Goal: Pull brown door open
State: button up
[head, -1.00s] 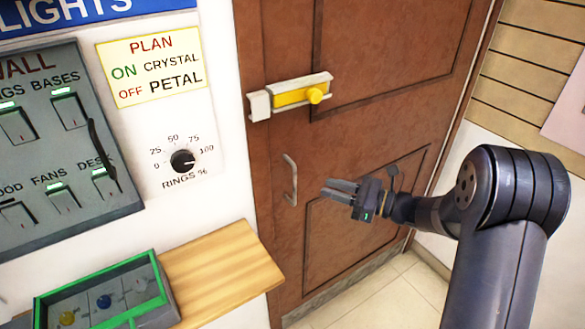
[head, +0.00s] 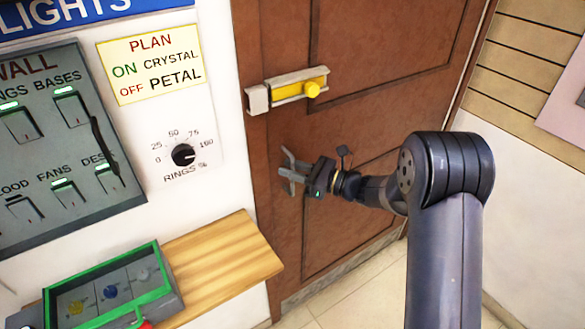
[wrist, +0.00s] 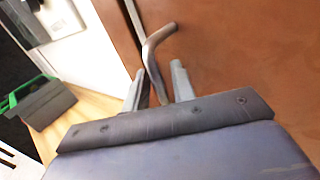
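The brown door (head: 350,120) fills the middle of the head view and looks closed against the white wall. Its metal bar handle (wrist: 155,50) shows in the wrist view, rising from between my fingers; in the head view my gripper hides most of it. My gripper (head: 287,172) is open at the handle, with its fingers spread on either side of it. In the wrist view the fingers (wrist: 158,88) straddle the lower part of the handle with small gaps. A slide bolt (head: 290,90) with a yellow bar and knob is mounted above the handle.
A wooden ledge (head: 225,262) juts out at lower left, holding a green-rimmed tray (head: 165,292). A grey switch panel (head: 60,150) and a dial (head: 183,155) are on the wall at left. Tiled floor (head: 350,297) is clear below the door.

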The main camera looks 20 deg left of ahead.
jog(key=shift+c, duration=0.5)
grip_shut()
